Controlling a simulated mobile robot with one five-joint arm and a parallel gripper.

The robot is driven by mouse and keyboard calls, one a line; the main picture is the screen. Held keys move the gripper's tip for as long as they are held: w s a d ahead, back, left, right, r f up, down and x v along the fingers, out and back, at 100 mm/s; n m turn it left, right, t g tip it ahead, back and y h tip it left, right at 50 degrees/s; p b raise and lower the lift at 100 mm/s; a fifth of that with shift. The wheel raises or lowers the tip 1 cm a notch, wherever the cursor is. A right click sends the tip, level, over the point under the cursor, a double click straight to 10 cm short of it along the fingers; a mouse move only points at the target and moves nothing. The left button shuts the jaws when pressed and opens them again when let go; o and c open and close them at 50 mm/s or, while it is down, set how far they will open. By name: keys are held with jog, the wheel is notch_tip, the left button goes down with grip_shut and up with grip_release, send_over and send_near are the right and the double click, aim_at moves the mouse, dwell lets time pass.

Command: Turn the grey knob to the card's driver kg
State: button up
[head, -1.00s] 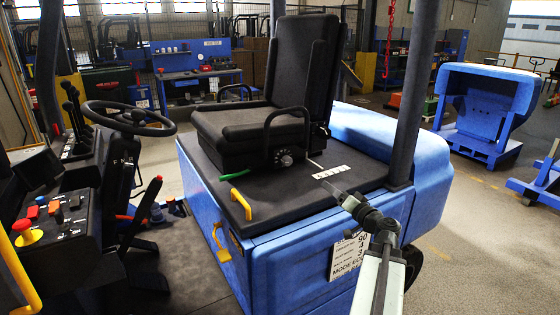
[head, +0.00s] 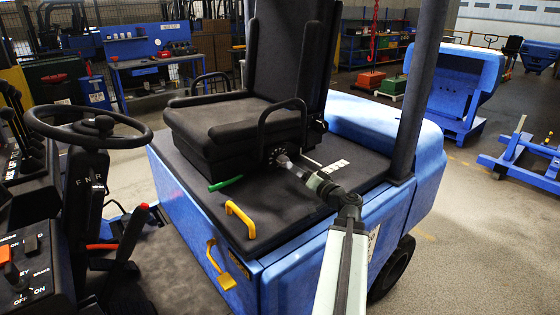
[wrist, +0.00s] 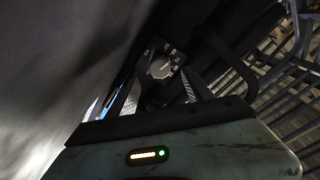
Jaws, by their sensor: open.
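The grey knob (wrist: 160,68) sits on a black dial plate with white marks, low on the side of the black seat (head: 235,125). In the head view the knob (head: 282,159) is small, with my gripper (head: 293,168) right at it. In the wrist view my open gripper (wrist: 158,92) points at the knob, with its dark fingers around or just short of it; I cannot tell if they touch. The white card (head: 374,240) on the blue truck side is mostly hidden behind my arm, and its text cannot be read now.
A black armrest loop (head: 287,125) stands just above the knob. A green lever (head: 225,183) and a yellow handle (head: 240,219) lie to the left on the deck. A dark post (head: 417,90) rises to the right. White tags (head: 333,165) lie on the deck.

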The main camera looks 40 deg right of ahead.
aim_at(284, 162)
jog(key=w, duration=0.5)
jog(key=w+d, duration=0.1)
jog(key=w, duration=0.1)
jog(key=shift+w+d, duration=0.1)
jog(key=shift+w, duration=0.25)
grip_shut()
